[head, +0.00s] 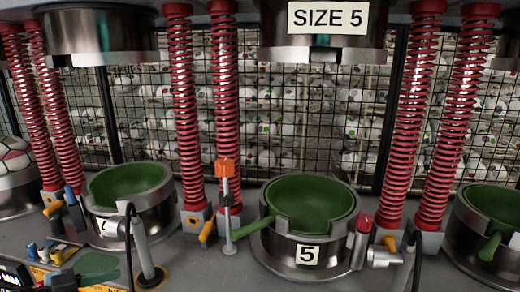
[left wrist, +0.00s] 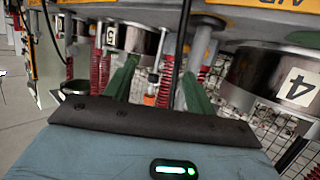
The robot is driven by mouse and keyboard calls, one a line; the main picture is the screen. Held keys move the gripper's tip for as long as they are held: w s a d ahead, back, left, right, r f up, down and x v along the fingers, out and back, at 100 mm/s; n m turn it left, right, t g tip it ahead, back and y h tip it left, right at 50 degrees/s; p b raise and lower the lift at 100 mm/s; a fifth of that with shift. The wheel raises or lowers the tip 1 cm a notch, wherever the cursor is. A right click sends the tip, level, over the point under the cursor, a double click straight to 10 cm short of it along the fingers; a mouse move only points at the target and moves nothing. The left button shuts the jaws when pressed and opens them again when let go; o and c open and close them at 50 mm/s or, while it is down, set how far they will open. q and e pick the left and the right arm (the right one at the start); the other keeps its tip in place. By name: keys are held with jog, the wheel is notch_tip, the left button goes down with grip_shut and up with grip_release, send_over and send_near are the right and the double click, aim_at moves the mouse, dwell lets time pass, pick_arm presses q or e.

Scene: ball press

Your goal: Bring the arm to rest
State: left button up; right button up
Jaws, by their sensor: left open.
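My left gripper (left wrist: 160,70) shows in the left wrist view with two green fingers spread apart and nothing held between them. The orange-topped lever (left wrist: 165,85) appears beyond the fingers, apart from them. In the head view a dark green shape (head: 97,267) at the lower left may be part of this gripper; I cannot tell for sure. My right gripper is in neither view.
Green-lined bowl moulds stand on the grey bench: one labelled 5 (head: 305,255) at centre and one (head: 130,220) to its left. The orange-topped lever (head: 226,180) stands between them. Red springs (head: 185,110) rise behind.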

pick_arm(q)
jog(key=s+d+f+n+t+y, duration=0.1)
jog(key=s+d+f+n+y, duration=0.2)
jog(key=f, duration=0.7)
jog(key=s+d+f+n+t+y, duration=0.15)
jog(key=s+f, duration=0.35)
jog(key=f, duration=0.6)
jog(key=s+d+f+n+g+y, duration=0.1)
jog(key=s+d+f+g, duration=0.1)
jog(key=s+f, duration=0.4)
jog(key=s+d+f+n+g+y, duration=0.1)
jog(key=s+d+f, duration=0.4)
jog(key=s, duration=0.6)
notch_tip(320, 180, down, 2)
jog(key=shift+d+f+g+y+p, duration=0.15)
jog(key=shift+g+y+p, duration=0.3)
jog(key=shift+g+y, duration=0.25)
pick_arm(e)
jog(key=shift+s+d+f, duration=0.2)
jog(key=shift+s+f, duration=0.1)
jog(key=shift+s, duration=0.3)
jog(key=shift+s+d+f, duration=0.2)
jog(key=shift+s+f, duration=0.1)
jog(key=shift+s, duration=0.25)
